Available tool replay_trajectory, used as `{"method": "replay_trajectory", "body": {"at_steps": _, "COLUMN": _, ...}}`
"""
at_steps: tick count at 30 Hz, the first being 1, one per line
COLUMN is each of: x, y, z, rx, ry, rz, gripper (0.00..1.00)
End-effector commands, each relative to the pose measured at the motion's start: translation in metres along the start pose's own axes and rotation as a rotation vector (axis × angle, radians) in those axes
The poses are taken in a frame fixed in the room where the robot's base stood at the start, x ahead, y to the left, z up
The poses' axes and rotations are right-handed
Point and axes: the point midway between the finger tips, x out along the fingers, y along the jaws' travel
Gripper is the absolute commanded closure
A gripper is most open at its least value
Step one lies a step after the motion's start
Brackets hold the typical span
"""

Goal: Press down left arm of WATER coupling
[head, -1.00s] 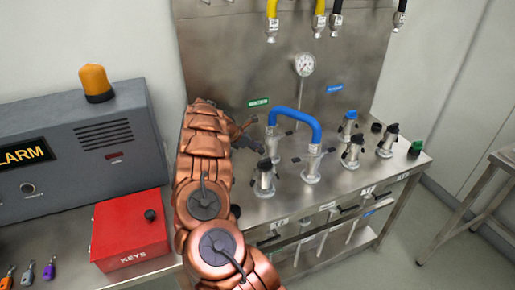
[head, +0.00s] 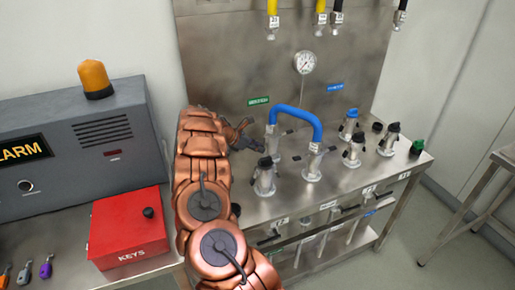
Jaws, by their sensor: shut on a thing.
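A blue hose (head: 300,112) arches between two metal couplings on the steel bench. Its left coupling (head: 272,143) stands upright, with my gripper (head: 249,140) at its left side. The dark fingers appear shut on that coupling's left arm, which they mostly hide. The hose's right coupling (head: 313,163) stands nearer the front, with small arms out at its sides. A green label (head: 258,101) and a blue label (head: 335,87) are on the back panel; their lettering is too small to read, so I cannot confirm which coupling is WATER.
A capped coupling (head: 264,178) stands close in front of my gripper. Several more capped couplings stand to the right. A pressure gauge (head: 304,63) is on the panel. A red KEYS box (head: 125,228) and a grey alarm cabinet (head: 70,150) are left of my arm.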

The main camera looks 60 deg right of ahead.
Motion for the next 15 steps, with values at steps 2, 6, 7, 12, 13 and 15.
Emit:
{"method": "replay_trajectory", "body": {"at_steps": 2, "x": 0.0034, "y": -0.0016, "z": 0.0023, "rx": 0.003, "ry": -0.002, "rz": -0.005, "gripper": 0.76}}
{"method": "replay_trajectory", "body": {"at_steps": 6, "x": 0.0021, "y": -0.0007, "z": 0.0014, "rx": 0.001, "ry": -0.001, "rz": -0.003, "gripper": 0.62}}
{"method": "replay_trajectory", "body": {"at_steps": 7, "x": 0.0019, "y": -0.0006, "z": 0.0012, "rx": 0.001, "ry": -0.001, "rz": -0.002, "gripper": 0.58}}
{"method": "replay_trajectory", "body": {"at_steps": 12, "x": 0.0004, "y": -0.0002, "z": 0.0004, "rx": 0.0, "ry": 0.0, "rz": 0.0, "gripper": 0.54}}
{"method": "replay_trajectory", "body": {"at_steps": 13, "x": 0.0003, "y": -0.0002, "z": 0.0003, "rx": 0.0, "ry": 0.0, "rz": 0.0, "gripper": 0.54}}
{"method": "replay_trajectory", "body": {"at_steps": 15, "x": 0.0001, "y": -0.0001, "z": 0.0003, "rx": 0.0, "ry": 0.0, "rz": 0.0, "gripper": 0.54}}
